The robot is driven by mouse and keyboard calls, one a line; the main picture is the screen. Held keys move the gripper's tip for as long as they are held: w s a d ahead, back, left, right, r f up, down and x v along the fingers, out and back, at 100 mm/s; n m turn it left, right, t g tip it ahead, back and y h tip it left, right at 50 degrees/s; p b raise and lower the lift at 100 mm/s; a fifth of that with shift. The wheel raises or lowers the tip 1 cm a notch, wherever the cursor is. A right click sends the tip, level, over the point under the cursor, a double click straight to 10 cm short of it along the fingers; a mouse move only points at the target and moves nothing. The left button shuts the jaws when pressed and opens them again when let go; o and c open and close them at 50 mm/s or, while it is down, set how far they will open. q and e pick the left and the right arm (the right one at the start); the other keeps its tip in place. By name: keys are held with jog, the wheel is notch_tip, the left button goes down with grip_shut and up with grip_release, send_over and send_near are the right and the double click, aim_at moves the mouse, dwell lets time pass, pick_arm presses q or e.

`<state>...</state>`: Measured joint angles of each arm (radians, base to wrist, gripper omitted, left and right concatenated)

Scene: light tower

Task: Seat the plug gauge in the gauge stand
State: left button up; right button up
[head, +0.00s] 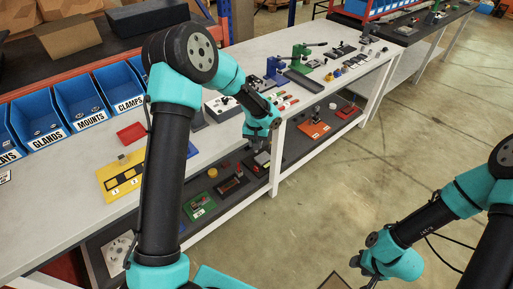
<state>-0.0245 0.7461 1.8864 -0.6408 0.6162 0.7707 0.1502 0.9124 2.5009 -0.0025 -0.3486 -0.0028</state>
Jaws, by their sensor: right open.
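I cannot pick out the plug gauge or the gauge stand with certainty among the small parts on the bench. My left gripper (258,144) points down in front of the bench's front edge; its fingers are small and dark, and I cannot tell whether they are open or hold anything. My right gripper (369,274) is open, low at the bottom right over the bare floor, away from the bench. My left arm hides part of the bench top.
The long pale bench (58,202) carries blue labelled bins (85,98), a yellow plate (122,177), a blue fixture (276,70) and a green fixture (300,56). A lower shelf holds an orange plate (314,130) and a green plate (199,206).

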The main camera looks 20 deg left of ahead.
pick_arm(q)
jog(key=s+a+r+n, duration=0.3)
jog(key=s+a+r, duration=0.3)
jog(key=s+r, duration=0.3)
jog(key=shift+a+r+n, duration=0.25)
jog(key=shift+r+n, duration=0.05)
jog(key=shift+r, duration=0.1)
jog(key=shift+a, duration=0.1)
